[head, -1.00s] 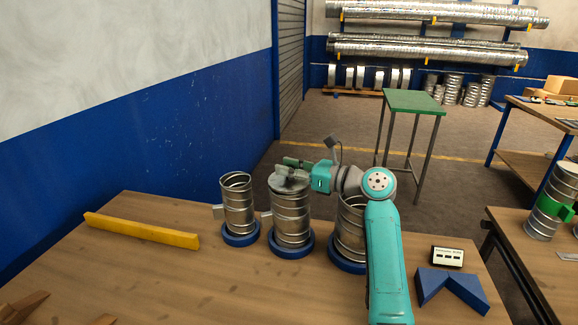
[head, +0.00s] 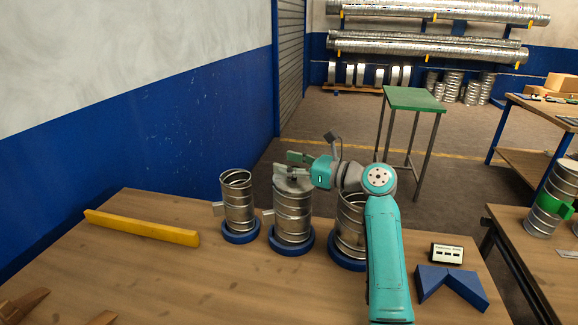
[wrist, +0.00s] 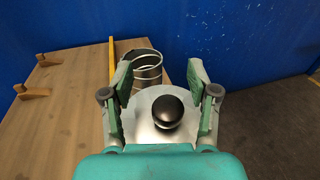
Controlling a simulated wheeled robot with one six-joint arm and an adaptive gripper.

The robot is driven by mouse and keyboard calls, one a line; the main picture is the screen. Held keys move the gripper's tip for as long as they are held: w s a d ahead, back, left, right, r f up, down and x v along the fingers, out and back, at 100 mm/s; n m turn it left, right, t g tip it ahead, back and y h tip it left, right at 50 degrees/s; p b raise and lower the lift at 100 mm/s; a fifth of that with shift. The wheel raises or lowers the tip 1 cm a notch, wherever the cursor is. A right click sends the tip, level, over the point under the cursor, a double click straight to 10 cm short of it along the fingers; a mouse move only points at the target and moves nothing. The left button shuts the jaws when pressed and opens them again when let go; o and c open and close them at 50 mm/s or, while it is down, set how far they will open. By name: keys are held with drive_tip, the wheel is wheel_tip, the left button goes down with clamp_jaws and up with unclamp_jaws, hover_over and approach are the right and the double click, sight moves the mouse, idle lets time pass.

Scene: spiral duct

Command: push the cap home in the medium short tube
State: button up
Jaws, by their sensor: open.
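The medium short tube (head: 292,214) is the middle one of three spiral metal tubes, upright in a blue ring (head: 291,245). A grey cap (head: 290,184) sits at its top; how deep it sits cannot be told. In the wrist view the cap (wrist: 143,124) is a pale metal disc with a round black knob (wrist: 167,111). My gripper (head: 294,167) is over the cap, with its jaws apart. In the wrist view the two green-padded fingers (wrist: 159,72) stand on either side of the knob, apart from it. The gripper partly hides the cap.
A narrower tube (head: 238,204) stands to the left and a wider tube (head: 350,228) to the right, partly behind my arm. A yellow bar (head: 141,228) lies at the left. A blue angled block (head: 450,287) and a small labelled box (head: 447,253) lie at the right.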

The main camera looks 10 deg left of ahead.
wheel_tip(320, 180, up, 9)
drive_tip(key=shift+r, duration=0.15)
idle(0.4)
